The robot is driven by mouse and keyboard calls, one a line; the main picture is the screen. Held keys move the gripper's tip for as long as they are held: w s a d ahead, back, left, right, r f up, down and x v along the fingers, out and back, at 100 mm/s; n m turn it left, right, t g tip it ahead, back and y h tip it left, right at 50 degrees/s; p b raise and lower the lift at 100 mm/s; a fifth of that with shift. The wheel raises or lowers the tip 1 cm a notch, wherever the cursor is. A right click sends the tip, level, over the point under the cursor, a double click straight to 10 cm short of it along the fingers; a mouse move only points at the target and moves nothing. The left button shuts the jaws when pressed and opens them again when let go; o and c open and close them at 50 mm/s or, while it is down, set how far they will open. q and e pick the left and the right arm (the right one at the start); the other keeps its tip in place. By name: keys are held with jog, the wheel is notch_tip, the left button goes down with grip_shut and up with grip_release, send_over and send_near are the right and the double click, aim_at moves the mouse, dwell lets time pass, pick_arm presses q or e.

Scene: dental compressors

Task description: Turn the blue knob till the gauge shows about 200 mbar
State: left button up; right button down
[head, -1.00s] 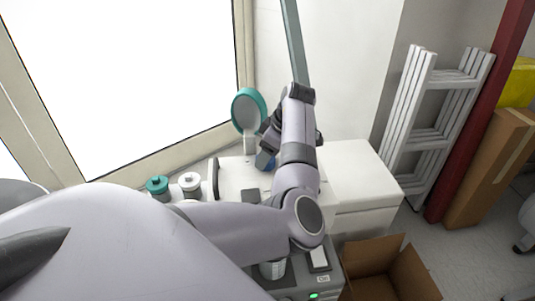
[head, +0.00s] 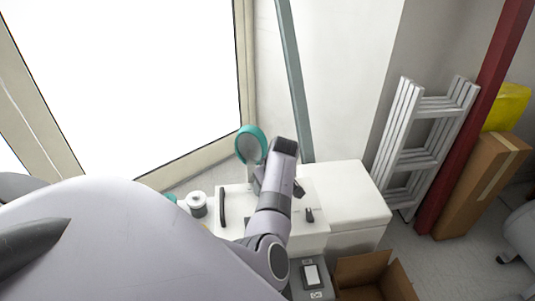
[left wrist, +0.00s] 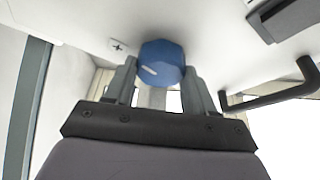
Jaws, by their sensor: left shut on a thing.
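The blue knob (left wrist: 162,62) shows in the left wrist view on the underside of a white surface, with a white pointer mark towards its lower left. My left gripper (left wrist: 161,80) has one finger on each side of the knob and is shut on it. In the head view my left arm hides the knob and fingertips. A round teal-rimmed disc with a grey face (head: 250,146), which looks like the gauge, stands behind my wrist. No needle or reading can be made out. My right gripper is not in view.
The white machine (head: 345,195) has a black handle (head: 222,208), also visible in the wrist view (left wrist: 275,98). A white-capped canister (head: 197,203) stands left. An open cardboard box (head: 372,277) is at lower right. A folded ladder (head: 425,140) leans by the red post (head: 475,120).

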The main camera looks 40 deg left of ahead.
pick_arm(q)
jog(key=shift+s+r+m+p, duration=0.1)
jog(key=shift+r+m+p, duration=0.3)
jog(key=shift+p, duration=0.2)
jog(key=m+p, duration=0.2)
jog(key=p, duration=0.1)
jog(key=shift+a+f+t, duration=0.1)
jog(key=shift+f+t, duration=0.05)
jog(key=shift+t, duration=0.25)
jog(key=shift+f+m+t+h+p, duration=0.2)
jog(key=shift+m+t+h+p, duration=0.1)
jog(key=shift+m+p, duration=0.6)
jog(key=o, duration=1)
jog(key=shift+o, duration=0.2)
